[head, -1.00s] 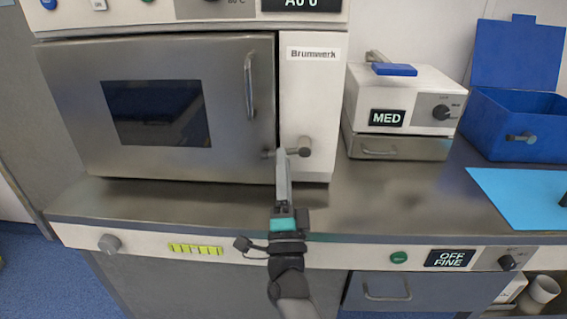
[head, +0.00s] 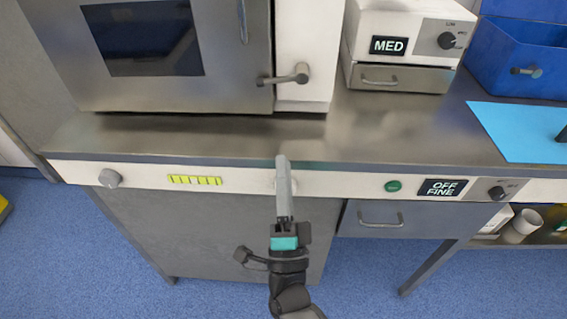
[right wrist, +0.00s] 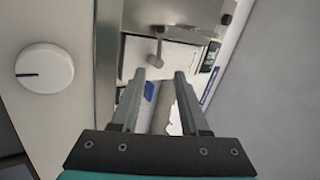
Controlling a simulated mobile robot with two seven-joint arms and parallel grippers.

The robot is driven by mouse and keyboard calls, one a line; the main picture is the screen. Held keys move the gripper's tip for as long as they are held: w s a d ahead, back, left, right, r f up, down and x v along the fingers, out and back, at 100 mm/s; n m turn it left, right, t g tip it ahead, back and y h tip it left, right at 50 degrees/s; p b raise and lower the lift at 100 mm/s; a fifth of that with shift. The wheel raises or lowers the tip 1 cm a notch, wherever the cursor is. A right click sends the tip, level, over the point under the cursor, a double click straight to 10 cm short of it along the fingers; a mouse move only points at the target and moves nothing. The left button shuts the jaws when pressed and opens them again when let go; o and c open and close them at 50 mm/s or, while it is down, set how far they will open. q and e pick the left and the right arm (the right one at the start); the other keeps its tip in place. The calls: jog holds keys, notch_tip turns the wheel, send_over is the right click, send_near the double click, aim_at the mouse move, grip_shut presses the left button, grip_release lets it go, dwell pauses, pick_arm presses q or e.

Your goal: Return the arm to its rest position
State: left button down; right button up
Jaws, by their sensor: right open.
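My right gripper (head: 282,162) is in the head view, in front of the bench's front panel and pointing toward the bench, with nothing held. In the right wrist view its two fingers (right wrist: 160,75) stand apart with an empty gap between them. The steel-doored oven (head: 225,85) stands on the bench beyond it, with a lever latch (head: 290,76) at the door's lower right edge. The gripper is apart from the latch. My left gripper is not in view.
The steel bench top (head: 220,135) is clear in front of the oven. A white unit marked MED (head: 420,45), a blue box (head: 510,65) and a light blue mat (head: 520,130) are to the right. A drawer handle (head: 380,220) sticks out below the bench edge.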

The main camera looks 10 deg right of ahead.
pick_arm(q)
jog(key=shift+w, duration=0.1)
pick_arm(e)
jog(key=shift+w+a, duration=0.1)
